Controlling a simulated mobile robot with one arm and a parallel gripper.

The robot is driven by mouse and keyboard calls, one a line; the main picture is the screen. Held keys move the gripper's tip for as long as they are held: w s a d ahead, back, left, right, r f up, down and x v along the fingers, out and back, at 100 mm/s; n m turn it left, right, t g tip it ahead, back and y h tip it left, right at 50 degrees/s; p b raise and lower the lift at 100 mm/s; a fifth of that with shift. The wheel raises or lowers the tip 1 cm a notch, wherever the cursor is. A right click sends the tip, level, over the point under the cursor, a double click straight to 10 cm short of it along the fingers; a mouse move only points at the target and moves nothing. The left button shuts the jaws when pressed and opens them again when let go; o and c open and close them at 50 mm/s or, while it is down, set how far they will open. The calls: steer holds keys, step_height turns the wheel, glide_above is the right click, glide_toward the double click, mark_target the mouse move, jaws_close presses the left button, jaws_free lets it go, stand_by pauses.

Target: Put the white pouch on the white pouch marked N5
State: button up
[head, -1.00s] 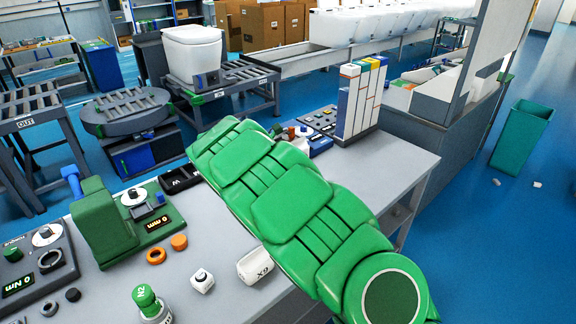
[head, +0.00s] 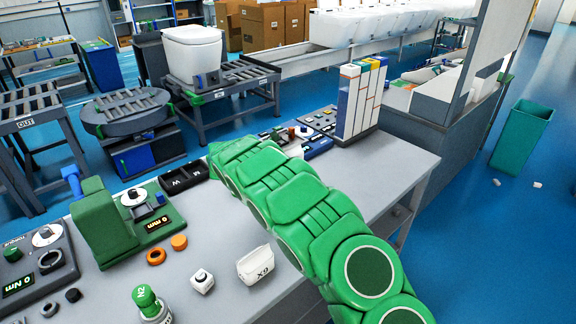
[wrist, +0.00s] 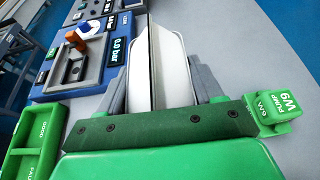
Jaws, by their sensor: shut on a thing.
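In the wrist view my gripper (wrist: 162,84) has its grey fingers on both sides of a white pouch (wrist: 170,62), shut on it. The pouch stands edge-on, with a pale inner face and a rounded rim on the right. No marking on it is readable. In the head view my green arm hides the gripper and the held pouch. Another white pouch (head: 256,266), which reads X9, stands on the near part of the grey table, left of my arm. I cannot make out a pouch marked N5 in either view.

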steer(key=shift+w+a+f, duration=0.1)
steer(key=shift+w+f, duration=0.3)
steer(key=shift+f, duration=1.5)
steer(key=shift+f, duration=0.1)
steer(key=o, duration=1.1)
steer(key=shift+s+a+r, duration=0.2)
steer(key=v, duration=1.1)
steer(key=shift+s+a+r, duration=0.1)
steer(key=shift+s+a, duration=0.05)
steer(key=shift+s, duration=0.05)
